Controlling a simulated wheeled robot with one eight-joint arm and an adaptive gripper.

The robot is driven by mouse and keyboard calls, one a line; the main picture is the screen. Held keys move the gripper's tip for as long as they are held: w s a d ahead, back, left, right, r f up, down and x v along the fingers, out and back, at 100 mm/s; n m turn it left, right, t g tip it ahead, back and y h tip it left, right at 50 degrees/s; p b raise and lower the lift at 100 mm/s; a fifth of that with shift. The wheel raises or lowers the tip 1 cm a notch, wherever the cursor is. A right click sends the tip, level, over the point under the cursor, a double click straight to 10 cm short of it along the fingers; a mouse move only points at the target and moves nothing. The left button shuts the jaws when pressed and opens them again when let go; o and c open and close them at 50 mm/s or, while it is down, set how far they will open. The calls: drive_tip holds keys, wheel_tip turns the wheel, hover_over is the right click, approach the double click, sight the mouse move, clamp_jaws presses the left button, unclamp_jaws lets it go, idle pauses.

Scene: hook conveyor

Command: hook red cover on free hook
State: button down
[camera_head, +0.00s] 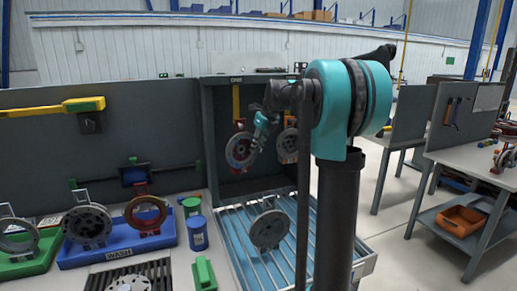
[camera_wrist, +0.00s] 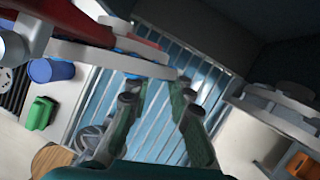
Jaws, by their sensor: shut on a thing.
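The red cover, a grey disc with a red bracket (camera_head: 239,150), is upright in the dark booth, below a yellow hook (camera_head: 236,101). I cannot tell whether its bracket rests on the hook. My gripper (camera_head: 262,127) is at the disc's right side. In the wrist view my gripper (camera_wrist: 158,88) has its fingertips at the disc's rim (camera_wrist: 105,60), with the red part (camera_wrist: 95,22) at upper left; it is shut on the cover, and the contact is partly hidden.
A slatted blue-floored rack (camera_head: 240,262) with a grey disc (camera_head: 270,229) lies below. A blue WASH tray (camera_head: 110,252) holds a grey disc and a reddish ring (camera_head: 146,213). A blue can (camera_head: 197,233) and green block (camera_head: 204,274) stand near the rack. Booth walls enclose the hooks.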

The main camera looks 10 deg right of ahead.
drive_tip(key=shift+w+a, duration=0.2)
drive_tip(key=shift+w, duration=0.8)
drive_tip(key=shift+w+a+f, duration=0.15)
drive_tip(key=shift+w+f, duration=0.5)
drive_tip(key=c, duration=1.3)
unclamp_jaws()
